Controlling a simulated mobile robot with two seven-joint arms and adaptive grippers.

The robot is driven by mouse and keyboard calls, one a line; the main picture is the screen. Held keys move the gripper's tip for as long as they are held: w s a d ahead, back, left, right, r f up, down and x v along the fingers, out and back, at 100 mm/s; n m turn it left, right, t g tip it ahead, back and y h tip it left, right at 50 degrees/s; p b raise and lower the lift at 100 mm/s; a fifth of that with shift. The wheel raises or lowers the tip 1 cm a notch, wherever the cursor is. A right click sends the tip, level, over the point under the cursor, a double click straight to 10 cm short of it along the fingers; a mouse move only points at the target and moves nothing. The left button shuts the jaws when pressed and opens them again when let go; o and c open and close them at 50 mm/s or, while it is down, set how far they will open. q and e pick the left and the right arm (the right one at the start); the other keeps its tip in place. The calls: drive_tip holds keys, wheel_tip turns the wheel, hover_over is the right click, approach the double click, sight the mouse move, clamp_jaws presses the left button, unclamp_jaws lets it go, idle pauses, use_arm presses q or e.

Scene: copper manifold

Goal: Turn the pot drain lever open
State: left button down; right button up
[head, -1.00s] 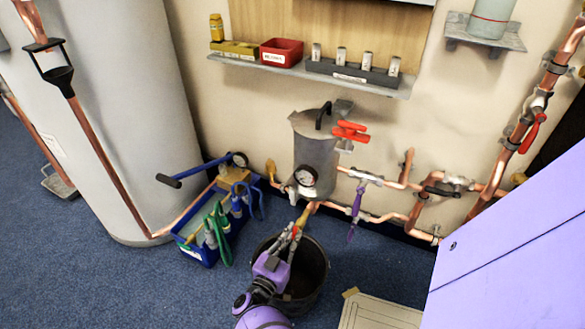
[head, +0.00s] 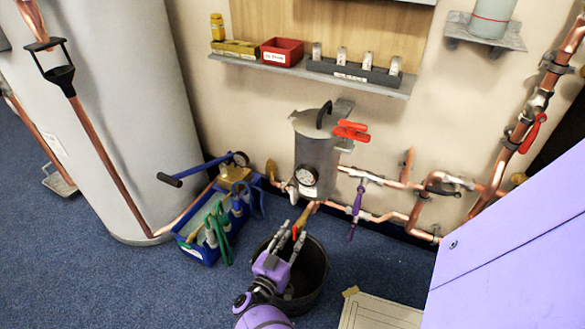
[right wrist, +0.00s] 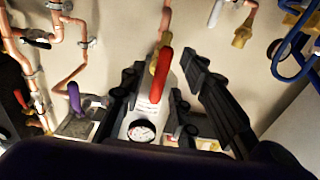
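The grey pot (head: 317,150) hangs on the wall, with a round gauge (head: 306,176) low on its front. The red-orange drain lever (head: 301,221) is below the pot, on a copper pipe, pointing down toward my right gripper. In the right wrist view the red lever (right wrist: 161,75) is between the fingers, close to the left finger; I cannot tell whether it touches. My right gripper (head: 291,234) is open, its fingers spread, above a black bucket; it also shows in the right wrist view (right wrist: 172,72). My left gripper is not in view.
The black bucket (head: 315,273) stands on the floor below the pot. A blue tool crate (head: 203,254) is to its left. A purple lever (head: 355,204) and a red handle (head: 351,130) are on the right. A purple panel (head: 515,235) fills the lower right.

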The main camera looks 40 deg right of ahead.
drive_tip(key=v, duration=1.2)
idle(0.4)
